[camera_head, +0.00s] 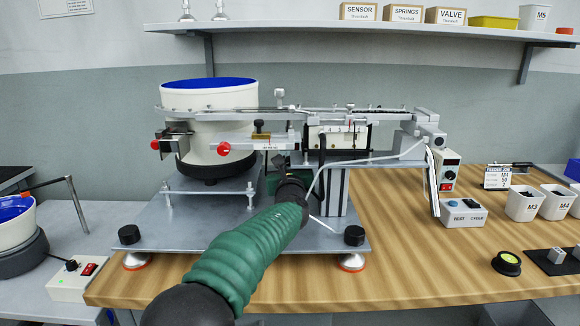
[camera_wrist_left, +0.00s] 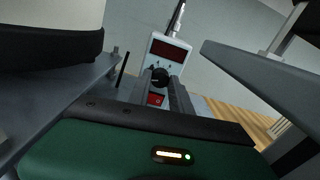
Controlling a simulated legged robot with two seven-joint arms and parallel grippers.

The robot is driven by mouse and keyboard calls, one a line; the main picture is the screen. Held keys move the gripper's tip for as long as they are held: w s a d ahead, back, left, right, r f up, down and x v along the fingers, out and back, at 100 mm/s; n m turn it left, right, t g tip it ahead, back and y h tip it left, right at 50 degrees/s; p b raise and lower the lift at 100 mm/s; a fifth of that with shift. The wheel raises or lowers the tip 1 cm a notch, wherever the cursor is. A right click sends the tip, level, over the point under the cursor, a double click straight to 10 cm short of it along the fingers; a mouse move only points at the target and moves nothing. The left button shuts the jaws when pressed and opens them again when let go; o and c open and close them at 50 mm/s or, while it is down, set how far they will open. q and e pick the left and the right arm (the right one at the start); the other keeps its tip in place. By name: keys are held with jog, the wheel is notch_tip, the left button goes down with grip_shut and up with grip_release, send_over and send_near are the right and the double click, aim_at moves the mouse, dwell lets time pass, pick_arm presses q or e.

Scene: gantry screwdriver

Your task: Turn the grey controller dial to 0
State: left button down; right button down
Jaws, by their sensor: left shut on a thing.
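The grey controller (camera_wrist_left: 171,49) stands ahead in the left wrist view, with a dark red display on top, a black dial (camera_wrist_left: 160,77) below it and a red switch (camera_wrist_left: 156,99) lower down. My left gripper (camera_wrist_left: 160,86) is shut on the dial, one finger on each side of it. The dial's pointer and scale are too small to read. In the head view my left arm reaches in under the feeder rail, and the gripper's tips and this controller are hidden there. My right gripper is not in view.
The bowl feeder (camera_head: 210,125) stands on a metal plate (camera_head: 190,225) around my left arm. Its rail (camera_head: 370,118) runs overhead. A second controller (camera_head: 449,172) and a test box (camera_head: 463,212) stand right. Another dial box (camera_head: 78,278) is at far left.

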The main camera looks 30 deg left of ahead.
pick_arm(q)
jog(key=n+b, duration=0.2)
jog(key=shift+f+b, duration=0.25)
jog(key=shift+b, duration=0.15)
jog(key=shift+r+n+b, duration=0.1)
jog(key=shift+n+b, duration=1.15)
jog(key=shift+n, duration=0.55)
jog(key=c, duration=1.2)
grip_release()
jog(key=shift+r, duration=0.1)
jog(key=shift+o, duration=0.2)
